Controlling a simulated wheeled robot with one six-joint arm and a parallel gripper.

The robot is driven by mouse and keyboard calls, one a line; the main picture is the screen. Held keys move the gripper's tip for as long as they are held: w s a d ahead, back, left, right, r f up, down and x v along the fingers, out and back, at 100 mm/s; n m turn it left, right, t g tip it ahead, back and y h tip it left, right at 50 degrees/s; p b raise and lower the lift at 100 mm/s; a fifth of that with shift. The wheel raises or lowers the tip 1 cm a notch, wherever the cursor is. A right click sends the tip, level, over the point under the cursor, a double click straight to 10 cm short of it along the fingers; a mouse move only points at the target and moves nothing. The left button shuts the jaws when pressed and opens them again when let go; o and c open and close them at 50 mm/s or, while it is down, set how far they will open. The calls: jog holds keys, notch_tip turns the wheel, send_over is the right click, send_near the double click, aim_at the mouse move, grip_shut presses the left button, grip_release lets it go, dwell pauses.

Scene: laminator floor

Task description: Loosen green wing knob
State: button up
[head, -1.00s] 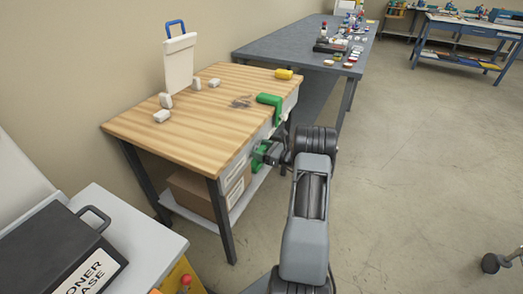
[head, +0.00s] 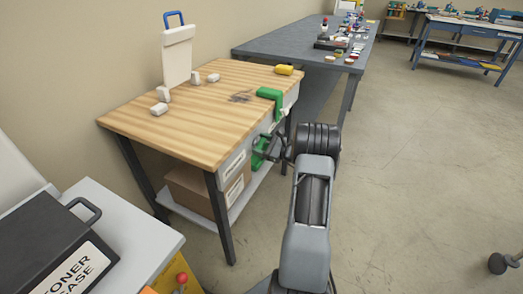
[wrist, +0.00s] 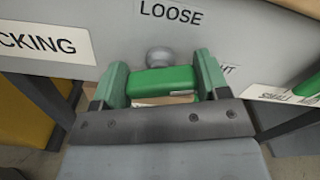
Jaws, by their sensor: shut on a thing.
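The green wing knob (wrist: 168,80) shows in the wrist view as a short green bar below a round grey hub (wrist: 160,57) on a pale panel. My gripper (wrist: 163,82) is shut on it, with one finger at each end of the bar. The bar lies nearly level in that view. A label LOOSE (wrist: 171,12) is above the hub; another label to the right is partly hidden by a finger. In the head view my gripper (head: 272,147) is at the front side of the wooden bench, and the knob cannot be made out clearly there.
A green clamp-like part (head: 270,95) sits on the edge of the wooden bench (head: 205,115), which also bears white blocks and a yellow item (head: 284,70). A cardboard box (head: 205,190) is on its lower shelf.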

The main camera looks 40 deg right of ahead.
jog(key=n+b, duration=0.4)
jog(key=b, duration=0.1)
jog(key=shift+f+n+b, duration=0.3)
jog(key=shift+f, duration=0.1)
jog(key=n+b, duration=0.3)
jog(key=b, duration=0.2)
jog(key=shift+f+n, duration=0.1)
jog(key=shift+n, duration=0.3)
jog(key=n+b, duration=0.3)
jog(key=b, duration=0.2)
jog(key=shift+n+b, duration=0.3)
jog(key=shift+b, duration=0.05)
jog(key=shift+r+n+b, duration=0.2)
jog(key=shift+n+b, duration=0.5)
jog(key=shift+b, duration=0.35)
jog(key=shift+r, duration=0.1)
jog(key=o, duration=0.9)
jog(key=shift+o, duration=0.2)
jog(key=shift+s, duration=0.15)
